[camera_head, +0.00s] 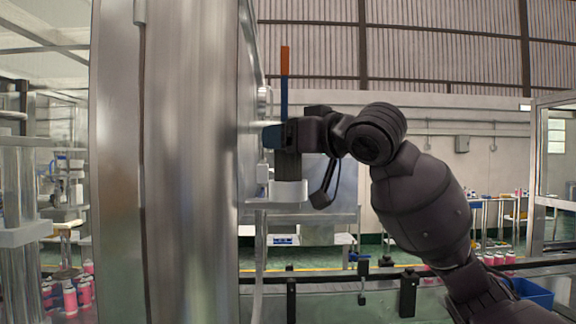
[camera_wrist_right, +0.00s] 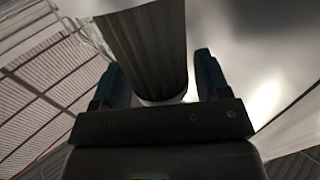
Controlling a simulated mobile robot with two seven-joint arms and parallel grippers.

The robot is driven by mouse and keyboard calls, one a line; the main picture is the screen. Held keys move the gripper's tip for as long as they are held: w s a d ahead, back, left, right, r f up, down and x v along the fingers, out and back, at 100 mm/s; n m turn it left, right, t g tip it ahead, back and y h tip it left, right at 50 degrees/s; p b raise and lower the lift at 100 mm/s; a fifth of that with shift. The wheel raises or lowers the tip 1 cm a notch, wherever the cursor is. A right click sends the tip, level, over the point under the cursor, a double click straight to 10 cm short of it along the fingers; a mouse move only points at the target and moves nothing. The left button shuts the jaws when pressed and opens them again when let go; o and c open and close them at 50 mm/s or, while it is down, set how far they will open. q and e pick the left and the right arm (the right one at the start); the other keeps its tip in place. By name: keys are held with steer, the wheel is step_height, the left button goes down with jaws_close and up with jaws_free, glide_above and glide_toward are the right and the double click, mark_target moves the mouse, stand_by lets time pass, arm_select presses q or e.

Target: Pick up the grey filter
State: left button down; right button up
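The grey filter is a dark grey cylinder that stands upright under my right gripper in the head view (camera_head: 288,166), just above a pale bracket (camera_head: 290,191). In the right wrist view the grey filter (camera_wrist_right: 150,45) lies between the two fingers of my right gripper (camera_wrist_right: 160,75). The fingers are open around it, with a narrow gap showing on the right side; contact on the left side is hard to judge. In the head view my right gripper (camera_head: 272,136) points left toward the metal cabinet. My left gripper is not in view.
A tall metal cabinet or column (camera_head: 190,160) fills the left middle, close to the right gripper's fingertips. An orange and blue rod (camera_head: 285,80) rises behind the gripper. Pink cans (camera_head: 70,298) stand at lower left. A blue crate (camera_head: 532,293) is at lower right.

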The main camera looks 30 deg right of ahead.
steer(key=c, duration=0.7)
steer(key=shift+c, duration=0.3)
steer(key=shift+r, duration=0.15)
